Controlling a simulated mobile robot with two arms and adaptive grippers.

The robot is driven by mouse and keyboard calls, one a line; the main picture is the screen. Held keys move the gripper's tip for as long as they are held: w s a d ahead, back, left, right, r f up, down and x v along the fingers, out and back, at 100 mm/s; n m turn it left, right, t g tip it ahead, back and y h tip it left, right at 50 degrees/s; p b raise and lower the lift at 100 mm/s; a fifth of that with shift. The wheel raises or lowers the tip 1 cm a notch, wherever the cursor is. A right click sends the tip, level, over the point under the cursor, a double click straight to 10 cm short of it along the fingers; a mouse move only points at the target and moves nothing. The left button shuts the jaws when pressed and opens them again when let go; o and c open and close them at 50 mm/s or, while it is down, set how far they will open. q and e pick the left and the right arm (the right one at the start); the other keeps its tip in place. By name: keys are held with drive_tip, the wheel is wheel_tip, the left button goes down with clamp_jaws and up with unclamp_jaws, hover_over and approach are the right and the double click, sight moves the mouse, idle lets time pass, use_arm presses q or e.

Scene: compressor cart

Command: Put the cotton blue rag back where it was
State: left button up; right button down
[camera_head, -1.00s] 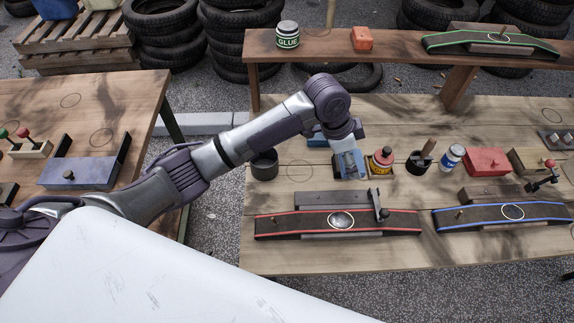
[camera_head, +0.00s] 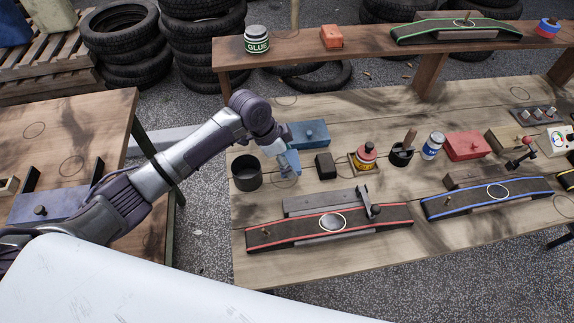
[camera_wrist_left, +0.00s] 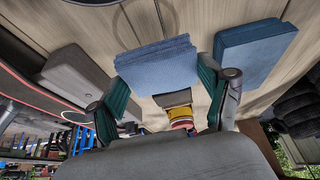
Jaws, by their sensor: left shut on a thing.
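The blue rag (camera_wrist_left: 157,66) is a folded, ribbed light-blue square in the left wrist view, between the two fingers of my left gripper (camera_wrist_left: 165,92). In the head view the left gripper (camera_head: 289,163) hangs over the wooden table, with a little of the rag (camera_head: 292,158) showing at its tip. It is between the dark cup and the small black block, over a drawn circle (camera_head: 284,182). The left wrist view also shows part of a circle behind the rag. I cannot tell whether the rag touches the table. My right gripper is not in view.
A dark cup (camera_head: 246,174) stands left of the gripper, a black block (camera_head: 325,166) right of it, and a blue box (camera_head: 307,134) behind. A red-edged ramp (camera_head: 330,226) lies in front. A red-capped bottle (camera_head: 364,157) stands further right.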

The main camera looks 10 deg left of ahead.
use_arm(q)
wheel_tip(320, 180, down, 4)
drive_tip(key=shift+r+p, duration=0.1)
drive_tip(key=shift+p, duration=0.2)
drive_tip(key=shift+f, duration=0.25)
drive_tip(key=o, duration=1)
drive_tip(key=shift+c, duration=0.2)
drive_tip(key=shift+r, duration=0.1)
drive_tip(key=shift+a+r, duration=0.1)
drive_tip(key=shift+r, duration=0.15)
drive_tip(key=v, duration=1.1)
drive_tip(key=shift+r+b, duration=0.35)
